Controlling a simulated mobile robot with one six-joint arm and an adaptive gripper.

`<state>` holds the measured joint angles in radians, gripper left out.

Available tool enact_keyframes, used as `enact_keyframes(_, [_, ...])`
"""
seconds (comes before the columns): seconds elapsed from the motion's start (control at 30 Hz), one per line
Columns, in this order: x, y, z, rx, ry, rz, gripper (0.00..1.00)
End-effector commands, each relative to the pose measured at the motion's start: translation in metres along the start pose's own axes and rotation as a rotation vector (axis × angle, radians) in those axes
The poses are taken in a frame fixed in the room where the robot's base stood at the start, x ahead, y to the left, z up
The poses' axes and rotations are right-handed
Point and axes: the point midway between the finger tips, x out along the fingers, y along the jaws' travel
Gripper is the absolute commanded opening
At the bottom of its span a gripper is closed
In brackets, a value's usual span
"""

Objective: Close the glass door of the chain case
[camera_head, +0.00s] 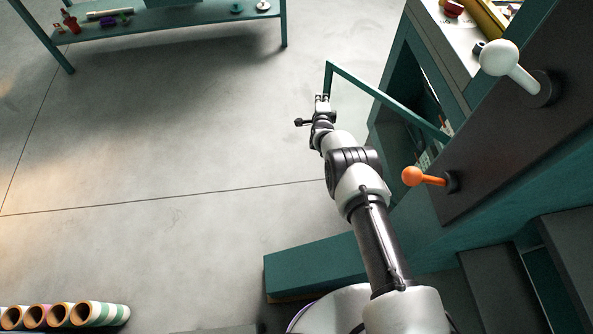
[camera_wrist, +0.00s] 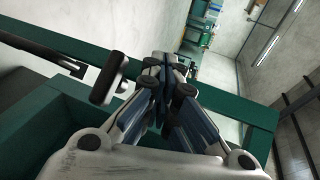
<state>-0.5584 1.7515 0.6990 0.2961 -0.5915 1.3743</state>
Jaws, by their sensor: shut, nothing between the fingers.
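The teal-framed glass door (camera_head: 385,95) stands open, swung out to the left from the teal case (camera_head: 385,120) in the head view. Its free edge is at the upper left of the frame. My gripper (camera_head: 322,98) is at this free edge; whether it touches cannot be told. In the wrist view my gripper (camera_wrist: 163,75) has its fingers together and empty, with a teal frame (camera_wrist: 235,103) running behind them. A black cylinder on a rod (camera_wrist: 109,77) shows left of the fingers. The inside of the case is partly hidden.
An orange-knobbed lever (camera_head: 413,176) and a white-knobbed lever (camera_head: 499,58) stick out from a dark panel at the right. A teal bench (camera_head: 190,22) stands at the upper left. Several rolls (camera_head: 98,314) lie lower left. The grey floor between is clear.

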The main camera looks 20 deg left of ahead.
Motion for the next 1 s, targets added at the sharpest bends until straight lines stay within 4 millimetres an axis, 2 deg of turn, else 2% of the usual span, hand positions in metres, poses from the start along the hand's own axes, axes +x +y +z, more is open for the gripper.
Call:
enact_keyframes(0.4, [0.016,-0.005,-0.008,-0.002,-0.006,-0.001,0.00])
enact_keyframes(1.0, [0.018,-0.005,-0.009,-0.002,-0.007,0.001,0.00])
